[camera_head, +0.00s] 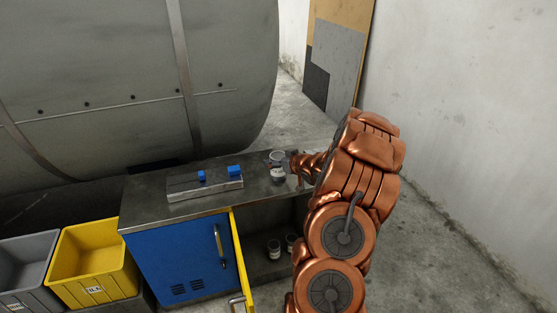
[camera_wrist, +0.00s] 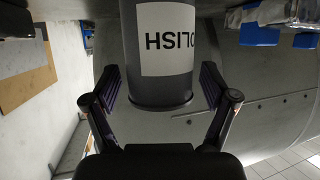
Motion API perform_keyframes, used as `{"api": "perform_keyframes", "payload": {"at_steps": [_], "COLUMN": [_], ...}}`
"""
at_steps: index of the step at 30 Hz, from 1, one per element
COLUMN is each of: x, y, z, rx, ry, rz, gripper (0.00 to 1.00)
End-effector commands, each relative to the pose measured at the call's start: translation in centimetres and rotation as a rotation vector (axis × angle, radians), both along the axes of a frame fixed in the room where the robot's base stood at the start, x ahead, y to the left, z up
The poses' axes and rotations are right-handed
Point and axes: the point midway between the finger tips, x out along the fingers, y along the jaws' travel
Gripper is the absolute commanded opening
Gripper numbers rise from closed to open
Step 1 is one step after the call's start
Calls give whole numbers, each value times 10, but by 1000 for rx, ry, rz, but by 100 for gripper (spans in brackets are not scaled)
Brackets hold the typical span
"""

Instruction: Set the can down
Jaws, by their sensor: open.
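A dark can with a white label (camera_wrist: 168,45) shows upside down in the wrist view, with "POLISH" partly readable. In the head view the can (camera_head: 277,174) appears upright on the metal top of the workbench (camera_head: 150,206), near its right end. My gripper (camera_wrist: 160,85) is open, with one finger on each side of the can and a visible gap to each. In the head view my gripper (camera_head: 288,167) is at the can's right side, mostly hidden by my arm. The can's base is out of frame in the wrist view.
A grey block with blue parts (camera_head: 205,188) lies left of the can. Below, a yellow door (camera_head: 241,262) stands open, with cans (camera_head: 274,250) inside the cabinet. A yellow bin (camera_head: 93,262) and grey bin (camera_head: 28,270) are left. A large grey cylinder (camera_head: 130,80) rises behind.

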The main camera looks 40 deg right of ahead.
Motion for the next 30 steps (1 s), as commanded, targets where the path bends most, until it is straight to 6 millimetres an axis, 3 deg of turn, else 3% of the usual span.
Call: {"api": "perform_keyframes", "payload": {"at_steps": [8,24,30], "x": [-6,-84,-103], "y": [0,14,17], "z": [6,39,46], "rx": [-1,-1,-1], "ry": [-1,-2,-1], "rz": [-1,-2,-2], "gripper": [85,85,85]}}
